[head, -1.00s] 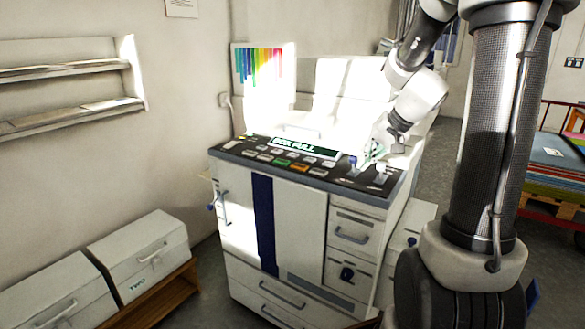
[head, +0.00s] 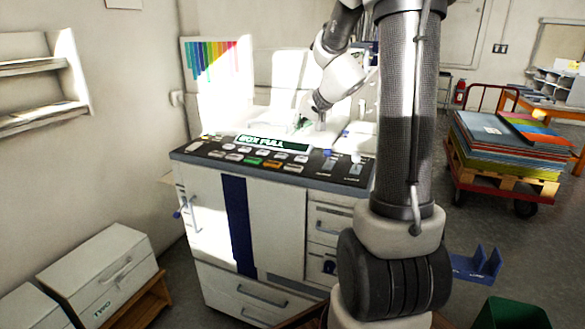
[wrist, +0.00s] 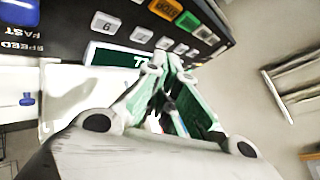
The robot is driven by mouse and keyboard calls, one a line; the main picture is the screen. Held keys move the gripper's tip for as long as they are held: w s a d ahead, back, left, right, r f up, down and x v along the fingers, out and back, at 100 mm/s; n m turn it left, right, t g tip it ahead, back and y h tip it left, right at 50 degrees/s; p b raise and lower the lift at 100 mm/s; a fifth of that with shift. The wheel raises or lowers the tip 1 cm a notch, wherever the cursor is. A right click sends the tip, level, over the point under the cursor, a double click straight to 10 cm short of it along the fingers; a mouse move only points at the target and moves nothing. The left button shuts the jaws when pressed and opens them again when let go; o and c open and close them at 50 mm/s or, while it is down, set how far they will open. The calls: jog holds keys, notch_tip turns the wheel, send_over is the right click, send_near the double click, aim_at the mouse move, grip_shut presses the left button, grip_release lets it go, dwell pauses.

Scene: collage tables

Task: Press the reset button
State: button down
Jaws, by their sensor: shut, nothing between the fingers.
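The control panel (head: 225,164) on top of the white machine carries several small buttons. An orange button (head: 272,164) and a green button (head: 255,161) sit among white ones. They also show upside down in the wrist view, orange (wrist: 166,8) and green (wrist: 187,21). I cannot read which one is marked reset. A display (head: 272,143) behind the buttons reads "BOX FULL". My gripper (wrist: 168,64) is shut and empty, its tips in front of the display in the wrist view. In the head view my gripper (head: 303,123) is above the machine's back part, behind the display.
A blue button (wrist: 20,12) stands near "FAST" and "SPEED" lettering. White boxes (head: 97,272) sit at the lower left. A cart with stacked coloured boards (head: 505,145) stands at the right.

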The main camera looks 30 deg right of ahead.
aim_at(296, 166)
jog(key=shift+f, duration=4.4)
jog(key=shift+f, duration=0.4)
jog(key=shift+f, duration=0.35)
jog(key=shift+r, duration=0.8)
jog(key=shift+r, duration=2.5)
